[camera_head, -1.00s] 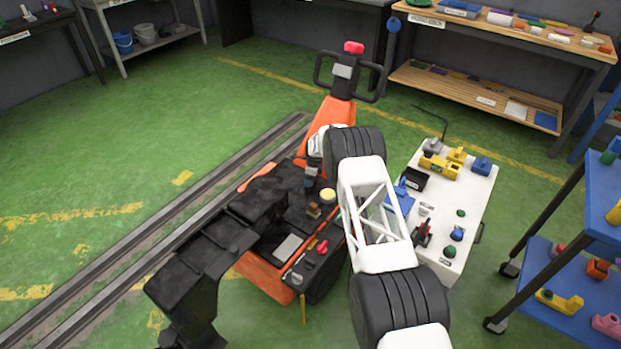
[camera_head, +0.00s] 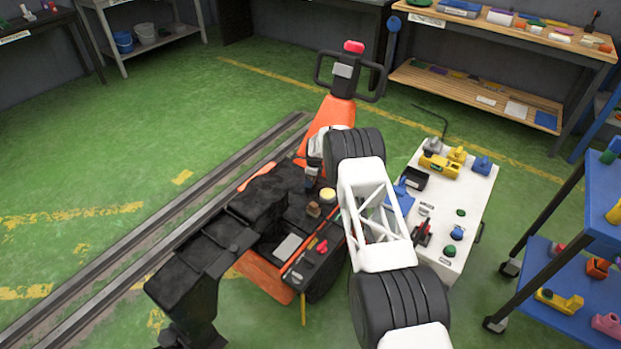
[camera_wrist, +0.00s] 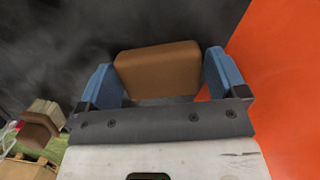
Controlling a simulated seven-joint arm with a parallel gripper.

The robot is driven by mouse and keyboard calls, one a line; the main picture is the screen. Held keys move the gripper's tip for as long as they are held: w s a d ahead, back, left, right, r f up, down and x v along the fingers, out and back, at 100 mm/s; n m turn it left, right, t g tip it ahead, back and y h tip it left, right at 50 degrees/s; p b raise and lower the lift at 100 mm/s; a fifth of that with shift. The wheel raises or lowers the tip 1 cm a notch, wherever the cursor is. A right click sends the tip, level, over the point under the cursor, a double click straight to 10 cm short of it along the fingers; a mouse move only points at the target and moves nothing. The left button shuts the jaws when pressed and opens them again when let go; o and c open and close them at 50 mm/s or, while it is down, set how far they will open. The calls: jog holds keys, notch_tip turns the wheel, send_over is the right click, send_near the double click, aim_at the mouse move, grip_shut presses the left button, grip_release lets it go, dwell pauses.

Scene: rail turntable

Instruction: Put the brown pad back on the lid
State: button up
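The brown pad (camera_wrist: 158,70) fills the space between the two blue fingers of my gripper (camera_wrist: 165,78) in the wrist view. The fingers sit at its left and right sides, and it looks gripped, though a thin gap seems to show at the lower right. In the head view my gripper (camera_head: 311,182) points down over the dark top of the orange truck. The black surface (camera_wrist: 60,45) lies beyond the pad; I cannot tell whether it is the lid, or whether the pad touches it.
A brown piece (camera_wrist: 38,130) with light blocks is at the lower left of the wrist view. An orange panel (camera_wrist: 285,80) rises at the right. A white cart (camera_head: 470,205) with several small parts stands right of my arm. A blue shelf cart (camera_head: 575,270) is further right.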

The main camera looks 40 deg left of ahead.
jog(key=shift+s+d+f, duration=0.3)
jog(key=shift+s+f, duration=0.15)
jog(key=shift+f, duration=0.3)
jog(key=shift+r, duration=0.1)
jog(key=shift+w+r, duration=0.15)
jog(key=shift+r, duration=0.7)
jog(key=shift+w+r, duration=0.15)
jog(key=shift+r, duration=0.7)
jog(key=shift+w+d+r, duration=0.1)
jog(key=shift+d+r, duration=0.1)
jog(key=shift+r, duration=0.75)
jog(key=shift+d+r, duration=0.2)
jog(key=shift+r, duration=0.8)
jog(key=shift+w+d+r, duration=0.1)
jog(key=shift+d+r, duration=0.1)
jog(key=shift+r, duration=0.75)
